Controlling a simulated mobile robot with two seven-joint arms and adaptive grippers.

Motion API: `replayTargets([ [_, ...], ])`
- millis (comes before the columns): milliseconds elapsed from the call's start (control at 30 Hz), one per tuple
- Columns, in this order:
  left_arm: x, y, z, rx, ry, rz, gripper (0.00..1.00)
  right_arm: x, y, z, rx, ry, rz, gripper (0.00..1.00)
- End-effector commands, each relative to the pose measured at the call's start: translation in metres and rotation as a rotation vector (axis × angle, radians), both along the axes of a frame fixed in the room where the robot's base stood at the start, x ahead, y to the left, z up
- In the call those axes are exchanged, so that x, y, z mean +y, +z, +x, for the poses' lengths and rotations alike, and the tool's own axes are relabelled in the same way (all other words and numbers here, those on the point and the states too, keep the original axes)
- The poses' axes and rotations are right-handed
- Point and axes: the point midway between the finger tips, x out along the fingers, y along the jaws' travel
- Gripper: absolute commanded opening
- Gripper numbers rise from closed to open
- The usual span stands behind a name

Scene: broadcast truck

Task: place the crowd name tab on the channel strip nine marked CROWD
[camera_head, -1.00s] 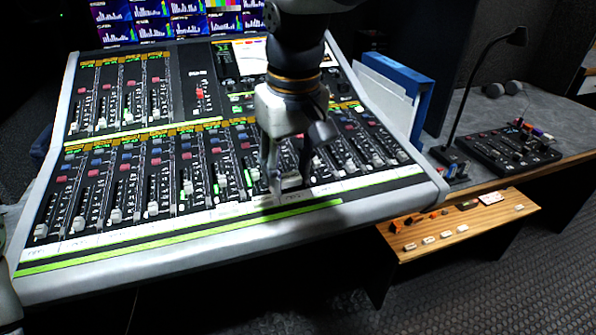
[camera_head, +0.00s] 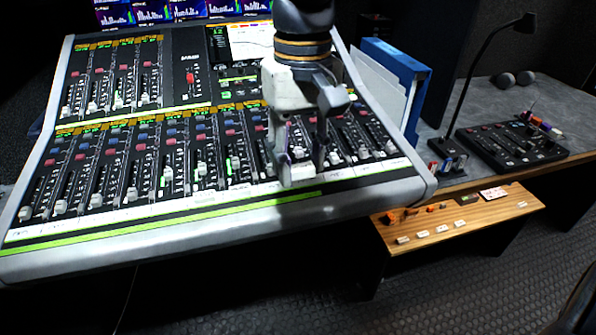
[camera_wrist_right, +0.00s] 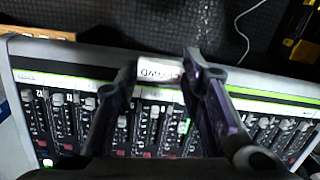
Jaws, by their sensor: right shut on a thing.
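The crowd name tab (camera_wrist_right: 160,71) is a small white plate. Its dark lettering reads CROWD, upside down in the right wrist view. My right gripper (camera_wrist_right: 159,73) is shut on it, one finger at each side. In the head view my right gripper (camera_head: 303,174) points down over the front right part of the mixing console (camera_head: 420,188), close to its white label strip (camera_head: 150,207). Whether the tab touches the strip I cannot tell. The lettering on the strip is too small to read, so I cannot tell channel nine. My left gripper is not in view.
A wooden shelf (camera_head: 470,226) with several small white tabs (camera_head: 442,229) is right of the console. Blue and white binders (camera_head: 395,70) stand at its right edge. A small control panel (camera_head: 510,142) and a desk lamp (camera_head: 480,85) are on the grey desk.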

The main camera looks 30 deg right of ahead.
Motion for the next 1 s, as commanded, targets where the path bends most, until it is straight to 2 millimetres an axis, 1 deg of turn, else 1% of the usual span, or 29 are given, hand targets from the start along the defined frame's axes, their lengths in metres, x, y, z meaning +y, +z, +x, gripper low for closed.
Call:
replayTargets([
  [133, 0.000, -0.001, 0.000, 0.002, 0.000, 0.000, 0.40, -0.021, -0.015, 0.028, -0.006, 0.001, -0.001, 0.20],
  [300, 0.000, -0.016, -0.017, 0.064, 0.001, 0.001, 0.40, -0.050, -0.044, 0.065, 0.005, 0.000, -0.002, 0.20],
  [400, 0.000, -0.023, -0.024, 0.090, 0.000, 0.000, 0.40, -0.061, -0.068, 0.079, 0.008, 0.002, -0.001, 0.20],
  [467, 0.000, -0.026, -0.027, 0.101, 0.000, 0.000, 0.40, -0.067, -0.078, 0.087, 0.004, 0.002, -0.003, 0.20],
  [500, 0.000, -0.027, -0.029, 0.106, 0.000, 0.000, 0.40, -0.070, -0.082, 0.090, 0.003, 0.003, -0.003, 0.20],
  [667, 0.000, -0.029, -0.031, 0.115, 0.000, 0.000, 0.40, -0.077, -0.092, 0.099, -0.004, 0.004, -0.003, 0.20],
  [733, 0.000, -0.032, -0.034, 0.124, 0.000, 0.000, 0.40, -0.081, -0.102, 0.104, -0.002, 0.003, -0.003, 0.20],
  [800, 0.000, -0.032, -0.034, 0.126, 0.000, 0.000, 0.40, -0.080, -0.116, 0.102, -0.002, 0.004, -0.003, 0.20],
  [867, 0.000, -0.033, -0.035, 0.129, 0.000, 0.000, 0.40, -0.079, -0.124, 0.102, -0.005, 0.004, -0.003, 0.20],
  [1000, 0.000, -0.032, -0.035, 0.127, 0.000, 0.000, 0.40, -0.079, -0.124, 0.103, -0.012, 0.004, -0.003, 0.20],
])
